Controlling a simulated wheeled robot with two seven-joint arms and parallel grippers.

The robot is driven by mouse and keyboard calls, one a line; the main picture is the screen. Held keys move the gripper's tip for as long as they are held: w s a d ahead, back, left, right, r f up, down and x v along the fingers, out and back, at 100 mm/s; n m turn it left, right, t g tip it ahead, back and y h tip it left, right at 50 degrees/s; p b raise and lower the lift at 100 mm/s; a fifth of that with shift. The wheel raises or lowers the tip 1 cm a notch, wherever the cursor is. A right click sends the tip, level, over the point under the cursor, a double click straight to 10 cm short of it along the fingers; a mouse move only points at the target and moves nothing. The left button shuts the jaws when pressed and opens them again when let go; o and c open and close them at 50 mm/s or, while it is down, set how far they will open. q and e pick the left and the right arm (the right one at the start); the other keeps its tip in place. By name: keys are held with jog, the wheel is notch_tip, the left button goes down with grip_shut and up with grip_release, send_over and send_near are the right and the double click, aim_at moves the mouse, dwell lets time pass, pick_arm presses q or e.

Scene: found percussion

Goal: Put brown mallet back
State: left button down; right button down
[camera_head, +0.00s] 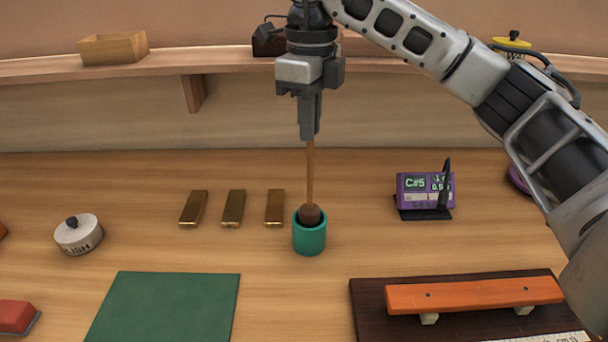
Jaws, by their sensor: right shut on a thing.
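The brown mallet (310,180) hangs upright from my right gripper (310,136), which is shut on the upper end of its wooden stick. Its dark brown round head points down, at the mouth of a teal cup (309,239) on the table. The head overlaps the cup's opening in this view; its lower part seems just inside the rim, but I cannot tell how deep. My left gripper is not in view.
Three brass bars (233,208) lie left of the cup. A purple tuner (426,192) stands to the right. An orange bar (474,294) rests on a dark board at front right. A green mat (164,306) and a white lidded tin (78,234) are at left.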

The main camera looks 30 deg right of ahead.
notch_tip(320, 180, down, 6)
jog(key=shift+p, duration=0.45)
jog(key=c, duration=1.5)
grip_release()
notch_tip(320, 180, up, 12)
jog(key=shift+r, duration=0.1)
jog(key=shift+s, duration=0.1)
